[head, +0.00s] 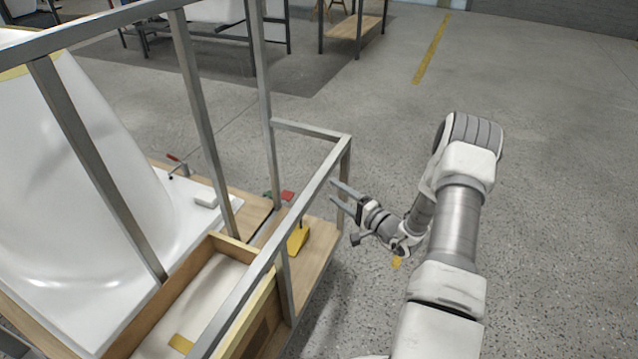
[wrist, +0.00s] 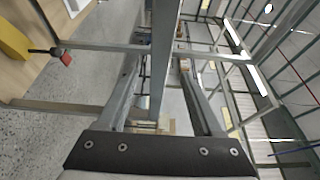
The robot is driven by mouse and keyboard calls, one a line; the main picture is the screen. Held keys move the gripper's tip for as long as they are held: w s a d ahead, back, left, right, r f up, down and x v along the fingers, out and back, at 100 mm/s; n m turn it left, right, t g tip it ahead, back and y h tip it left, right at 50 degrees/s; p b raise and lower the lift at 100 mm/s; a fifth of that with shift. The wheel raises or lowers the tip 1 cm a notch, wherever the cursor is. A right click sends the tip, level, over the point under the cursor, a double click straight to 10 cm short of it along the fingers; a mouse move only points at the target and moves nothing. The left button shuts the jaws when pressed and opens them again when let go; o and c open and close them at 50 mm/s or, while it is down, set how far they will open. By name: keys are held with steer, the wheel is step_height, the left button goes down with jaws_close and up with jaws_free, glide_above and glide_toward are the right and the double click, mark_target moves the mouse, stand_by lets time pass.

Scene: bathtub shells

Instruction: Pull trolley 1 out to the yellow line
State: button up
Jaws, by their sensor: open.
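A grey metal-framed trolley (head: 318,185) with wooden shelves fills the left of the head view; no number is readable on it. Whether the fingers touch the post, I cannot tell. A yellow line (head: 432,50) is painted on the floor at the back, and a small yellow patch (head: 396,262) shows below my arm.
The trolley carries a white tub shell (head: 60,170), a wooden box (head: 215,262), a yellow item (head: 298,238) and a red item (head: 287,196). Other racks (head: 355,28) stand at the back. The concrete floor to the right is clear.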

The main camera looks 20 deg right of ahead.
mark_target(323, 183)
steer(key=b+x, duration=0.1)
steer(key=x, duration=0.7)
steer(key=shift+c, duration=0.3)
steer(key=shift+s, duration=0.1)
jaws_close()
stand_by(0.9)
